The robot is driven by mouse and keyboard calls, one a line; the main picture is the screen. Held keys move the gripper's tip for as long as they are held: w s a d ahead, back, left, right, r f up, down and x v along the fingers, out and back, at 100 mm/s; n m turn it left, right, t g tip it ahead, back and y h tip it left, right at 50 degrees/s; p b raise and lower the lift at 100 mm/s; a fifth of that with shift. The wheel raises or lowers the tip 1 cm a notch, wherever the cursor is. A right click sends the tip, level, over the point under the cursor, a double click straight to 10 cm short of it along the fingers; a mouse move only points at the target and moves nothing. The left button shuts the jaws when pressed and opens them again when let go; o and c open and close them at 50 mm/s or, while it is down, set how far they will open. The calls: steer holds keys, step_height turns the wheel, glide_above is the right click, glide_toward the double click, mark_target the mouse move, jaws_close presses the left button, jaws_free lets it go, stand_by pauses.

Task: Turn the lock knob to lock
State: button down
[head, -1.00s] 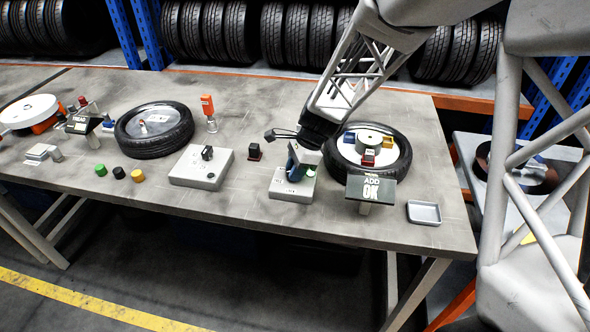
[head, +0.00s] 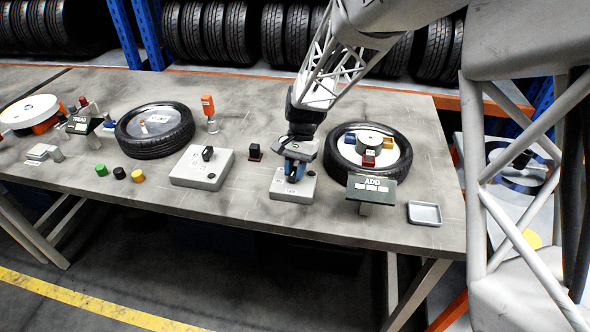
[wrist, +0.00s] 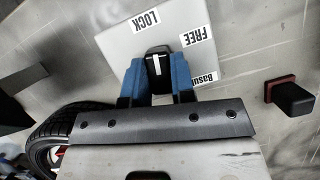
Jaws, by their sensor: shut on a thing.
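The lock knob (wrist: 157,72) is black with a white line and shows in the wrist view. It sits on a pale plate (wrist: 112,45) printed LOCK, FREE and a third, partly covered word. The line runs roughly up the picture, toward the side with LOCK. My gripper (wrist: 155,85) is shut on the knob, one blue finger on each side. In the head view my gripper (head: 294,172) points down over the plate (head: 277,188) and hides the knob.
A tyre (head: 343,163) lies just right of my gripper. A sign reading ADD (head: 372,182) and a grey tray (head: 425,213) stand near the front right. A black block on a red base (head: 255,151) and another knob plate (head: 190,178) are to the left.

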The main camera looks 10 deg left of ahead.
steer(key=shift+n+h, duration=0.5)
steer(key=shift+n, duration=0.6)
steer(key=c, duration=1)
jaws_free()
steer(key=shift+o, duration=0.2)
steer(key=shift+w+r, duration=0.1)
steer(key=v, duration=0.7)
steer(key=shift+r, duration=0.25)
steer(key=shift+w, duration=0.1)
